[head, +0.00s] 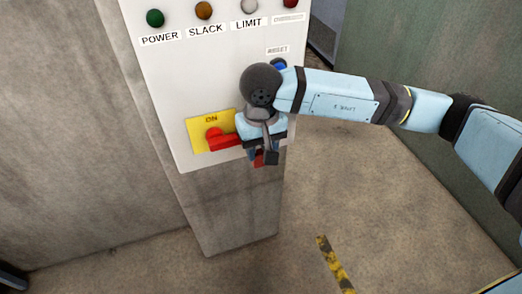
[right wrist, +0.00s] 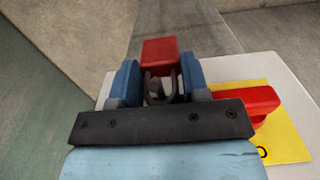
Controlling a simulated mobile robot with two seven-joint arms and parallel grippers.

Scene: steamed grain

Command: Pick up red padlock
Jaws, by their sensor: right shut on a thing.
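The red padlock (right wrist: 160,50) is between the blue fingers of my right gripper (right wrist: 160,80) in the right wrist view. In the head view my right gripper (head: 261,154) points down in front of the panel's lower right edge, shut on the padlock. Only a small red bit of the padlock (head: 259,159) shows there; the rest is hidden by the gripper. I cannot tell whether the padlock touches the panel. My left gripper is not in view.
A red switch handle (head: 222,141) on a yellow ON plate (head: 196,124) sits just left of the gripper. The grey panel (head: 180,75) has several lamps and a blue button (head: 280,65), on a concrete pillar (head: 225,215). The floor (head: 370,190) to the right is open.

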